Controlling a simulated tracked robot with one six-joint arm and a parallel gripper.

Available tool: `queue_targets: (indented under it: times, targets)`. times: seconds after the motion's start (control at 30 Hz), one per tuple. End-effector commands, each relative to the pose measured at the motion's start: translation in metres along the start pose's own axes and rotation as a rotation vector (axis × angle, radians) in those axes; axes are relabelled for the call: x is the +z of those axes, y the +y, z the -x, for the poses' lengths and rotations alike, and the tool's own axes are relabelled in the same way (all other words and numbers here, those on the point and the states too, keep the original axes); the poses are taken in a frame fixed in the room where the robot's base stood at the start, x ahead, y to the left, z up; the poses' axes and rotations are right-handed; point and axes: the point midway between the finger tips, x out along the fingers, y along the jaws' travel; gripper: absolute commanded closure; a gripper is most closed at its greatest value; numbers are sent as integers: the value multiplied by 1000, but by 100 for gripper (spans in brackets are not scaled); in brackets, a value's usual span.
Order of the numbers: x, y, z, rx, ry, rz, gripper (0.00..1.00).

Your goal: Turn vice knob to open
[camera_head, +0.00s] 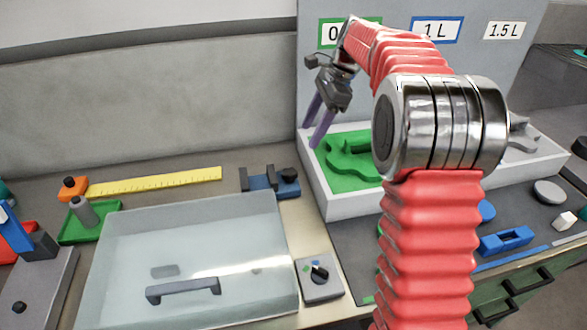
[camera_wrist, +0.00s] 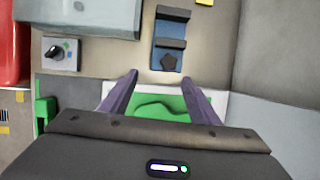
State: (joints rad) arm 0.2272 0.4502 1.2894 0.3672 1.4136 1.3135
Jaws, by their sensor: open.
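The small blue vice (camera_head: 262,183) stands on the bench behind the clear-lidded box, with dark jaws. Its black knob (camera_head: 289,174) is at its right end. In the wrist view the vice (camera_wrist: 170,50) is above the picture's middle, with the dark knob (camera_wrist: 168,62) at its near end. My gripper (camera_head: 313,136) is open and empty, with purple fingers pointing down over the left edge of the white tray. In the wrist view the fingertips (camera_wrist: 160,74) lie either side of the knob's line, apparently not touching it.
The white tray (camera_head: 345,208) holds a green shaped insert (camera_head: 345,165). The clear-lidded box (camera_head: 190,260) fills the front left. A dial box (camera_head: 320,290) stands beside it. A yellow ruler (camera_head: 155,183) lies left of the vice. A grey wall stands behind the bench.

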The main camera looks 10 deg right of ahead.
Motion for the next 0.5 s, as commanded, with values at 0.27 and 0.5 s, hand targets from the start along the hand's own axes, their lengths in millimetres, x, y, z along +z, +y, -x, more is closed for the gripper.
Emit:
queue_targets:
  times: [0.27, 0.5]
  targets:
    - [-10, 2, -36, -72, -14, -350, 44]
    - [-13, -9, -35, -117, -19, -477, 44]
